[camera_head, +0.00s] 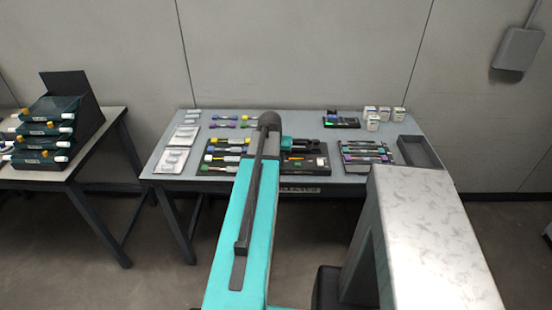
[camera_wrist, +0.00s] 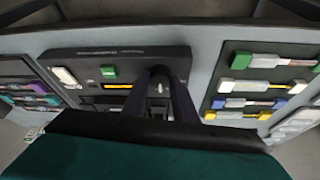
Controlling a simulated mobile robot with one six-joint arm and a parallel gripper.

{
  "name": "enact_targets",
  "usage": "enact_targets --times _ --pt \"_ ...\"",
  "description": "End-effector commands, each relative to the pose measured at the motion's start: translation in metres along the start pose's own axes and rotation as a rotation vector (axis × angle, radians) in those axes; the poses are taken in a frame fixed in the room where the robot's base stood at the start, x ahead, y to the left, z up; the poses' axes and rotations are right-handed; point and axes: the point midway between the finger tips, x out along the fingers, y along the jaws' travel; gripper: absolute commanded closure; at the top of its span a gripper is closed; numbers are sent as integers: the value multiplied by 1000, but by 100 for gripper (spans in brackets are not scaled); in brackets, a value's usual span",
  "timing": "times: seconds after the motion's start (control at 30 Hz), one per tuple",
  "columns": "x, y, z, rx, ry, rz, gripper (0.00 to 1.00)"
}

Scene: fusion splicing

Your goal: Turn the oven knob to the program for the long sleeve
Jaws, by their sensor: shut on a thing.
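The oven is a dark flat unit in the middle of the bench, and its panel (camera_wrist: 120,58) fills the centre of the wrist view. A green block, a white block and a thin yellow strip show on it. My gripper (camera_wrist: 160,82) is down at the panel, shut on the dark oven knob (camera_wrist: 159,71), which is mostly hidden between the fingers. The knob's pointer and the program marks cannot be read. In the head view my teal arm covers the gripper and part of the oven (camera_head: 308,163).
A dark rack with several coloured pieces (camera_head: 366,155) lies to the right, and an empty grey tray (camera_head: 419,152) beyond it. White boxes (camera_head: 372,121) stand at the back. Clear packets (camera_head: 173,160) line the left edge. A side table (camera_head: 40,174) holds stacked bins.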

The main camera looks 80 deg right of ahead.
Motion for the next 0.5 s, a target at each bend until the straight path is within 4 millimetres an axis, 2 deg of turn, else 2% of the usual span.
enact_targets --times 0.03,0.07,0.17,0.5 --pt "0 -1 0 1 1 -1 97" --pt "0 -1 0 1 1 -1 73" --pt "0 -1 0 1 0 -1 56" --pt "0 0 0 1 0 0 56"
